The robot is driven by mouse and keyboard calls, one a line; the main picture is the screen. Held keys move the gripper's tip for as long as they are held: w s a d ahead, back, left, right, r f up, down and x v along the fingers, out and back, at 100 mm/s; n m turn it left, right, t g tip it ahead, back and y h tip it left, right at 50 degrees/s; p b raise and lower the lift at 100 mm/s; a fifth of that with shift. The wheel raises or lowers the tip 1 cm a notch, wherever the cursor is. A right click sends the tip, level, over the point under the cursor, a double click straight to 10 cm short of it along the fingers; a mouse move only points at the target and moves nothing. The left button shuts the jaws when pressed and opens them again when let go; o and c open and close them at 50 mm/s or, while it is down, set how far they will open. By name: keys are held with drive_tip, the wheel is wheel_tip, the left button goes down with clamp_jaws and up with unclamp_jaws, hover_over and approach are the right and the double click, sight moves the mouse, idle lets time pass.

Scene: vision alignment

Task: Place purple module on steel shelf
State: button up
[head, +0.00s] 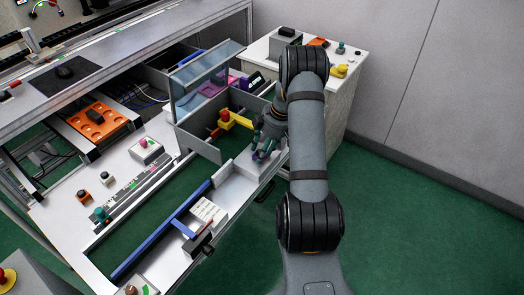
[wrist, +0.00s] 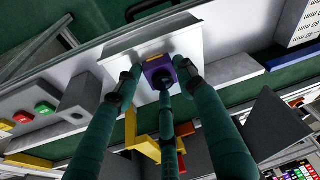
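The purple module (wrist: 160,70), a small block with a yellow-orange strip, sits between the tips of my gripper (wrist: 160,75) in the wrist view. My gripper's three dark green fingers close in around it, with one finger across its near face. In the head view, my gripper (head: 266,146) is low over the pale steel shelf (head: 236,190), at the bench's right front edge. The shelf's bright plate (wrist: 155,35) lies behind the module in the wrist view. Whether the module touches the plate is unclear.
An open-topped grey bin with a yellow and red valve (head: 228,119) stands just left of my gripper. A blue rail (head: 160,231) and a white keypad-like block (head: 208,212) lie toward the front. A white side cabinet (head: 330,85) stands behind my arm.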

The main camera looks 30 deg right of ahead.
drive_tip(key=o, duration=0.4)
drive_tip(key=shift+o, duration=0.2)
drive_tip(key=shift+r, duration=0.15)
drive_tip(key=shift+r+p, duration=0.2)
drive_tip(key=shift+p, duration=0.1)
drive_tip(key=b+v, duration=0.1)
drive_tip(key=v, duration=1)
drive_tip(key=shift+r, duration=0.35)
drive_tip(key=shift+s+d, duration=0.1)
